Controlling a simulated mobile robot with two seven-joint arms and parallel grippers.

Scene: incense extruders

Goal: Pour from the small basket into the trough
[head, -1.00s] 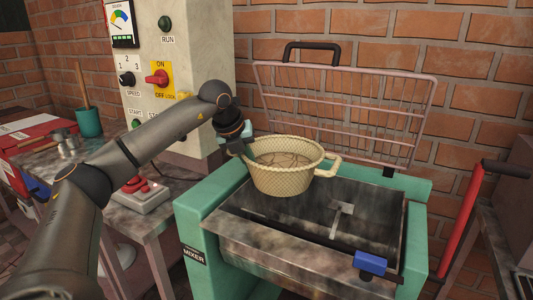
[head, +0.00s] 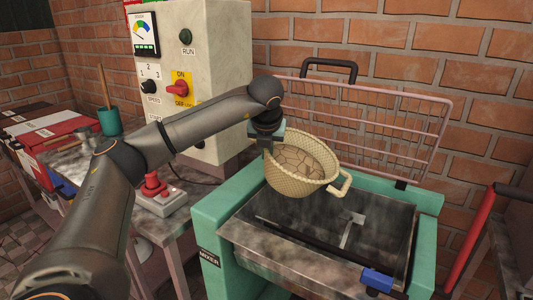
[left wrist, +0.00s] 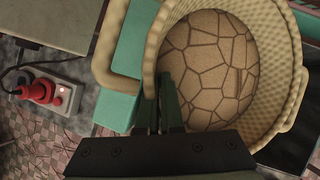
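The small cream basket (head: 300,180) hangs above the left back part of the mixer trough (head: 310,265), tilted toward the front right. A tan, cracked-looking filling (left wrist: 208,70) shows inside it, and none is seen falling out. My left gripper (head: 268,150) is shut on the basket at its left side. In the left wrist view the gripper fingers (left wrist: 172,105) meet the basket's near rim (left wrist: 280,110). The trough is open, and its inside looks dark and empty with a metal paddle (head: 352,230). My right gripper is not in view.
A pink wire guard (head: 400,125) stands raised behind the trough. A control cabinet (head: 215,60) stands at the back left. A blue latch (head: 377,279) sits on the trough's front edge.

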